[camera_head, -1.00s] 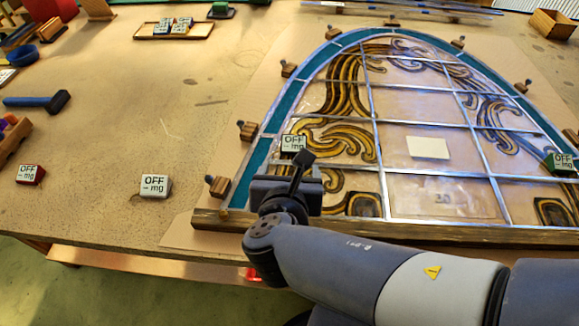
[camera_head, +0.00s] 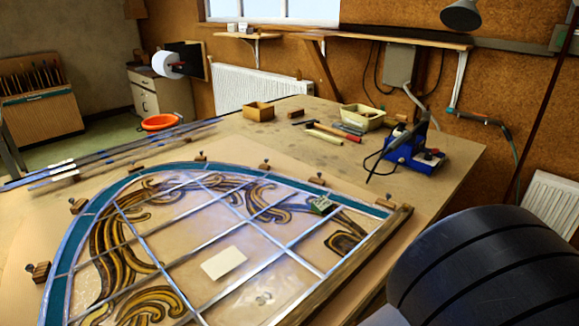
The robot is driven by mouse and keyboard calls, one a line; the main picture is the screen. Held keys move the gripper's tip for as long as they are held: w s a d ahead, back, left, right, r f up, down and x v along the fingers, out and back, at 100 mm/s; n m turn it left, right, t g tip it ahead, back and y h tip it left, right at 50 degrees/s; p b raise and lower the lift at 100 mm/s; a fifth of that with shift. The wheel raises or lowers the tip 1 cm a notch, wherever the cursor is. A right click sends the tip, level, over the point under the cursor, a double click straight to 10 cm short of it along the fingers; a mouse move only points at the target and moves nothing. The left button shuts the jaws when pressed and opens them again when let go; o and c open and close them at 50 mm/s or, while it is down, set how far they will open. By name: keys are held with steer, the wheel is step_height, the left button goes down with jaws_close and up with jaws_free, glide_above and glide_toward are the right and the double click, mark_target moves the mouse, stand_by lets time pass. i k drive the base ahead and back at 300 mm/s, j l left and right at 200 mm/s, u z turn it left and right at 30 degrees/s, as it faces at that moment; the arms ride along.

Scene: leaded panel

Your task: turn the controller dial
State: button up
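A blue soldering controller (camera_head: 408,152) stands at the right end of the bench, near its far right edge. A dark soldering iron stands at it with a cable, and its dial is too small to make out. My gripper is out of view. Only a dark, ribbed rounded part, which seems to be my arm, fills the lower right corner.
Bare bench (camera_head: 300,158) lies between.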

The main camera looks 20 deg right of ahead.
mark_target(428, 157)
steer(key=z, duration=1.35)
